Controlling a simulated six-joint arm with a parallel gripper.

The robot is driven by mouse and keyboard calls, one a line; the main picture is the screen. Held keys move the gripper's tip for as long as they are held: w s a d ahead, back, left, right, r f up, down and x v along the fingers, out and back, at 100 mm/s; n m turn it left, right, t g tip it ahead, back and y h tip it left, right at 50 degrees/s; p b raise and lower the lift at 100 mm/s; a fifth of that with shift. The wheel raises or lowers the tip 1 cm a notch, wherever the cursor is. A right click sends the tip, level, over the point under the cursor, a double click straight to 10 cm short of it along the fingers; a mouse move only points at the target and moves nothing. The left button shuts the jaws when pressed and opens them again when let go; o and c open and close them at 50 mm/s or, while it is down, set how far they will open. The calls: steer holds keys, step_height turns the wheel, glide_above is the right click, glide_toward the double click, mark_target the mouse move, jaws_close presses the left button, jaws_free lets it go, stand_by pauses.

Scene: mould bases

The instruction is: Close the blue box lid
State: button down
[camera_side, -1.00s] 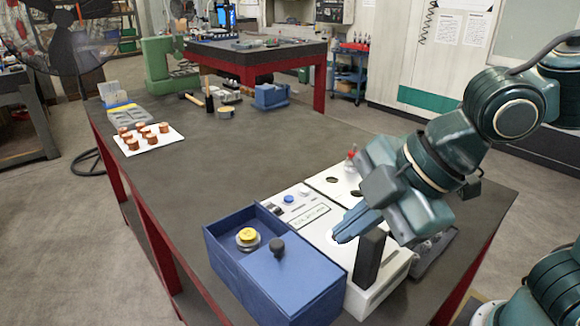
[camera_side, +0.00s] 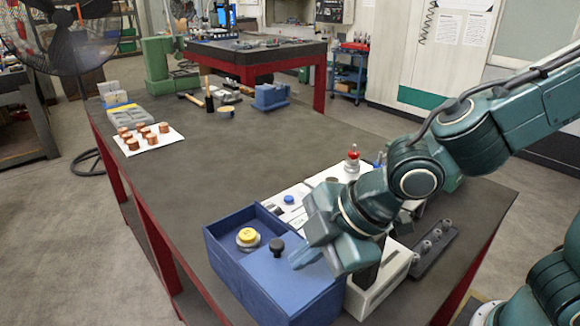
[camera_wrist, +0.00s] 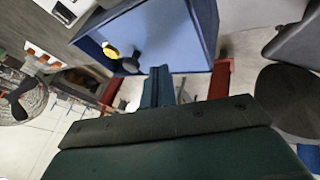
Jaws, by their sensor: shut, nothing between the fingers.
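The blue box (camera_side: 225,255) stands at the near edge of the table. Its blue lid (camera_side: 290,285) covers the nearer part, and the farther part is open. A dark knob (camera_side: 277,246) sits on the lid. A yellow-topped metal piece (camera_side: 248,238) is beside it at the opening; I cannot tell whether it rests on the lid or inside. My gripper (camera_side: 303,260) is shut and empty, just right of the knob and low over the lid; contact is unclear. In the wrist view, my fingers (camera_wrist: 158,82) point toward the box (camera_wrist: 205,30) with the knob (camera_wrist: 130,65) close by.
A white panel unit (camera_side: 385,275) stands right of the box, with a red-topped lever (camera_side: 352,160) at its far end. A dark grey holder (camera_side: 435,245) lies further right. Copper pieces on a white sheet (camera_side: 170,142) lie far left. The table's middle is clear.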

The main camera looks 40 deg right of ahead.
steer(key=shift+w+d+f, duration=0.1)
steer(key=shift+w+f, duration=0.05)
steer(key=shift+w, duration=0.6)
steer(key=shift+w+d+f, duration=0.1)
steer(key=shift+w, duration=0.6)
steer(key=w, duration=1.2)
steer(key=shift+w, duration=0.35)
steer(key=shift+s, duration=0.1)
steer(key=shift+s+a+r, duration=0.1)
steer(key=shift+s+r, duration=0.05)
steer(key=shift+s, duration=0.4)
steer(key=s+a+f+v, duration=0.1)
steer(key=s+v, duration=0.1)
steer(key=v, duration=0.9)
steer(key=shift+s+d+r, duration=0.15)
steer(key=shift+s+r, duration=0.1)
steer(key=shift+s, duration=0.05)
